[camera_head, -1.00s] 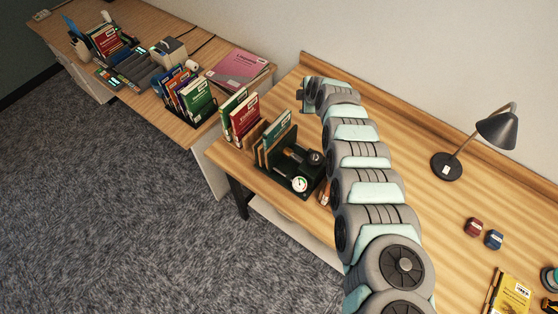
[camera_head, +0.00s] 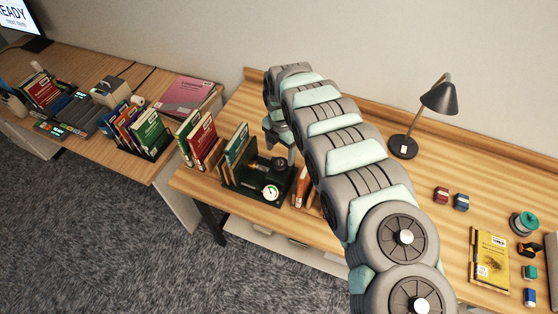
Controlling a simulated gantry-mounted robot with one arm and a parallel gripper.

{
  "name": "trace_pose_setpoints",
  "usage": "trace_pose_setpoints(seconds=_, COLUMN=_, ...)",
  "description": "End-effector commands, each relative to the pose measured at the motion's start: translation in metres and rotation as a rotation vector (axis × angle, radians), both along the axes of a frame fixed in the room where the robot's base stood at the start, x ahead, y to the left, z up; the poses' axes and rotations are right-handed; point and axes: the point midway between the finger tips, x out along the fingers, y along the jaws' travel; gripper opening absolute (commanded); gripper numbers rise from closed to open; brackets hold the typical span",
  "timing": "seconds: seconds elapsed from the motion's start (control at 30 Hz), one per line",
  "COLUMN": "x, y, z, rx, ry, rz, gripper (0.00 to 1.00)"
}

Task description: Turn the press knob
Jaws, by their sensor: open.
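The press is a dark green unit (camera_head: 258,192) on the wooden desk, with a round white gauge (camera_head: 270,192) at its front right. A small dark knob (camera_head: 279,164) shows at its back right, beside a dark horizontal cylinder. My gripper (camera_head: 281,153) points down just above and behind the knob, with its jaws open and empty. I cannot tell whether the fingers touch the knob. My arm reaches in from the lower right and covers the desk to the right of the press.
Upright books (camera_head: 199,141) stand left of the press, and more books (camera_head: 304,186) stand close on its right.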

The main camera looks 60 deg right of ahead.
Motion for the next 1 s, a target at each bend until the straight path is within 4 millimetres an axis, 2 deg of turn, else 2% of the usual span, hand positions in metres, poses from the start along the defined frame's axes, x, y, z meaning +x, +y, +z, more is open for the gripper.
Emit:
trace_pose_setpoints(seconds=0.2, x=0.002, y=0.001, z=-0.03, rx=0.0, ry=-0.003, rz=0.002, gripper=0.73)
trace_pose_setpoints(seconds=0.4, x=0.002, y=0.0, z=-0.05, rx=-0.001, ry=-0.005, rz=0.001, gripper=0.73)
trace_pose_setpoints(seconds=0.63, x=0.002, y=0.0, z=-0.058, rx=-0.004, ry=-0.002, rz=0.001, gripper=0.73)
trace_pose_setpoints(seconds=0.9, x=0.001, y=-0.001, z=-0.059, rx=-0.004, ry=-0.002, rz=0.001, gripper=0.73)
trace_pose_setpoints(seconds=1.0, x=0.001, y=-0.001, z=-0.059, rx=-0.004, ry=-0.002, rz=0.0, gripper=0.67)
